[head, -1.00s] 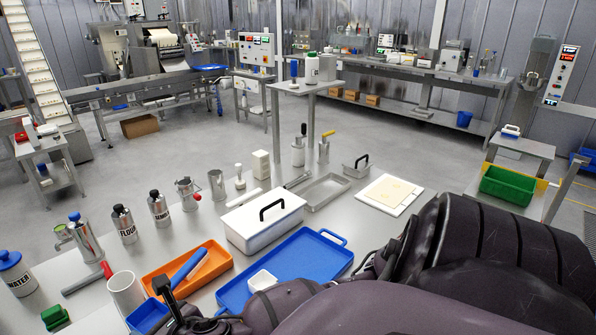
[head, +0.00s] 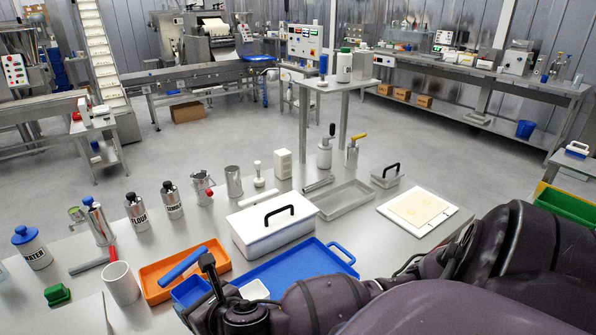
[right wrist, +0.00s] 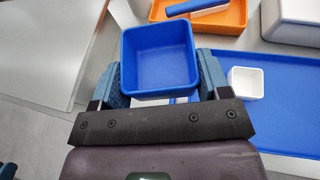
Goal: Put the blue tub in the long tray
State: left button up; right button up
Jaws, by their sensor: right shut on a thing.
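The blue tub (head: 190,291) is a small, square, open tub. In the right wrist view the tub (right wrist: 160,55) looks empty and sits between the fingers of my right gripper (right wrist: 160,84), which is shut on its sides. In the head view my right gripper (head: 198,292) is partly hidden by its own wrist, beside the orange tray's near edge. Whether the tub is clear of the table is hard to tell. A long, shallow grey metal tray (head: 337,211) lies farther back on the table, right of the white lidded box, and looks empty. My left gripper is out of view.
The orange tray (head: 153,289) holds a blue-handled tool. A blue tray (head: 290,271) with a small white tub (head: 254,290) lies right of it. The white box (head: 272,229) stands between my gripper and the grey tray. A white mug (head: 121,283) stands at left.

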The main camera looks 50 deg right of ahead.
aim_at(300, 273)
jog(key=k+l, duration=0.15)
jog(key=l, duration=0.3)
jog(key=k+l, duration=0.1)
jog(key=l, duration=0.3)
jog(key=k+l, duration=0.15)
jog(key=l, duration=0.3)
jog(key=k+l, duration=0.1)
jog(key=l, duration=0.3)
